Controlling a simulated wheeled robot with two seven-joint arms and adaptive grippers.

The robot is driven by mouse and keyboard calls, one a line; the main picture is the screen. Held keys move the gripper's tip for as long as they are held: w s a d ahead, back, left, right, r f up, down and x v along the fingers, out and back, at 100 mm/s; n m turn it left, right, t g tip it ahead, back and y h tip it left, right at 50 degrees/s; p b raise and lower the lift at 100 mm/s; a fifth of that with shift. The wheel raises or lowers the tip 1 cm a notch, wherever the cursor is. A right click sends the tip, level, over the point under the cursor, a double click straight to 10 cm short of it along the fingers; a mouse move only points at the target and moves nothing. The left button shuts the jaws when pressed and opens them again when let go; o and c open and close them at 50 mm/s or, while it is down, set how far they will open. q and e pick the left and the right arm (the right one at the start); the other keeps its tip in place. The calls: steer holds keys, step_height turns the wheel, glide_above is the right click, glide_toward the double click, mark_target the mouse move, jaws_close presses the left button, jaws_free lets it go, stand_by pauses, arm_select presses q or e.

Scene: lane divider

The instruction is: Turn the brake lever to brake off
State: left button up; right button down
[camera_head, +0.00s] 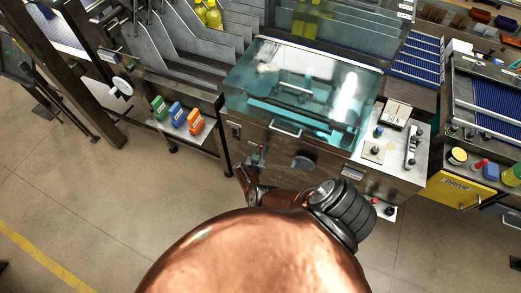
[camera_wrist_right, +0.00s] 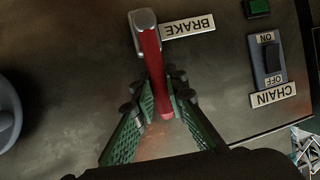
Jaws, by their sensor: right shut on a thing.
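The brake lever (camera_wrist_right: 154,75) has a red handle on a grey metal pivot, beside a BRAKE label (camera_wrist_right: 188,28) that reads upside down in the right wrist view. The handle runs from the pivot toward the bottom of that picture, leaning slightly right. My right gripper (camera_wrist_right: 163,106) is shut on the handle near its free end, with one green textured finger on each side. In the head view my right gripper (camera_head: 257,158) is at the steel machine front (camera_head: 270,140), where the lever is small and mostly hidden. My left gripper is not in view.
A CHAIN ON/OFF switch (camera_wrist_right: 269,59) and a green button (camera_wrist_right: 259,8) sit right of the lever in the wrist view. A round grey-blue knob (camera_head: 303,162) is on the same panel. A clear teal cover (camera_head: 300,90) is above. Open floor lies left.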

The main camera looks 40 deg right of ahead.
steer(key=shift+w, duration=0.15)
stand_by(0.3)
steer(key=c, duration=2)
jaws_free()
steer(key=shift+o, duration=0.5)
